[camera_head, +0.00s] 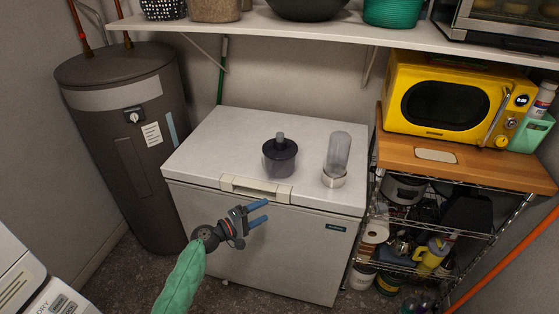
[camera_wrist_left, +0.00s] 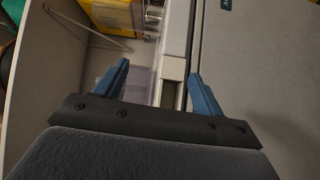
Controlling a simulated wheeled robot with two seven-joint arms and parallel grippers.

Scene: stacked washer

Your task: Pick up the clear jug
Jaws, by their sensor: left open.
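A clear, upright cylindrical vessel (camera_head: 339,152) with a pale metallic band at its base stands on the white chest freezer's lid, right of centre. I take it to be the clear jug. My left gripper (camera_head: 262,211) is in front of the freezer, below the lid's front edge and left of the vessel, apart from it. Its blue fingers are open and empty. The left wrist view shows the two spread fingers (camera_wrist_left: 158,72) with the freezer handle (camera_wrist_left: 170,72) beyond them. A translucent shape there is partly hidden by a finger; I cannot tell which object it is.
A dark lidded container (camera_head: 280,160) stands left of the clear vessel on the freezer (camera_head: 225,140). A yellow microwave (camera_head: 440,95) sits on a wood-topped rack at right. A shelf (camera_head: 270,27) hangs above. The lid's left side is bare.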

